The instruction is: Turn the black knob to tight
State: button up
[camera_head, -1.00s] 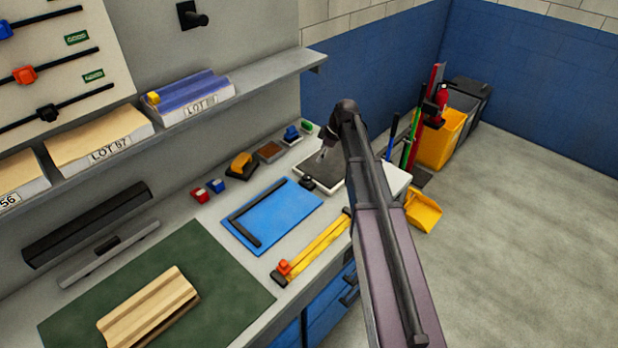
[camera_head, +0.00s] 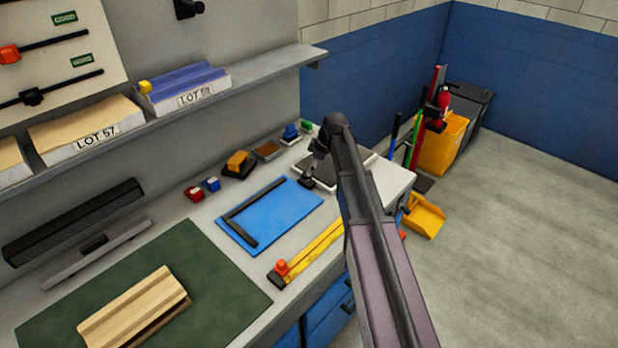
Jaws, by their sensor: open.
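Several black parts show, and I cannot tell from their markings which is the knob; no "tight" mark is readable. A small dark piece (camera_head: 306,184) sits on the bench right of the blue mat, just below my gripper. A black knob-like fitting (camera_head: 187,9) projects from the wall above the shelf, cut by the top edge. A black slider (camera_head: 31,97) sits on a rod of the pale board at upper left. My gripper (camera_head: 311,175) is open, pointing down at the bench by the small dark piece. Its fingertips are small and partly hidden, so contact is unclear.
The blue mat (camera_head: 231,246) with a black bar lies left of my gripper. Red and blue blocks stand near the wall under the shelf (camera_head: 266,89).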

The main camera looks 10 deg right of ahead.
aim_at(307, 177)
jog(key=shift+b+x, duration=1.3)
jog(key=shift+x, duration=0.45)
jog(key=shift+c, duration=0.2)
jog(key=c, duration=1.1)
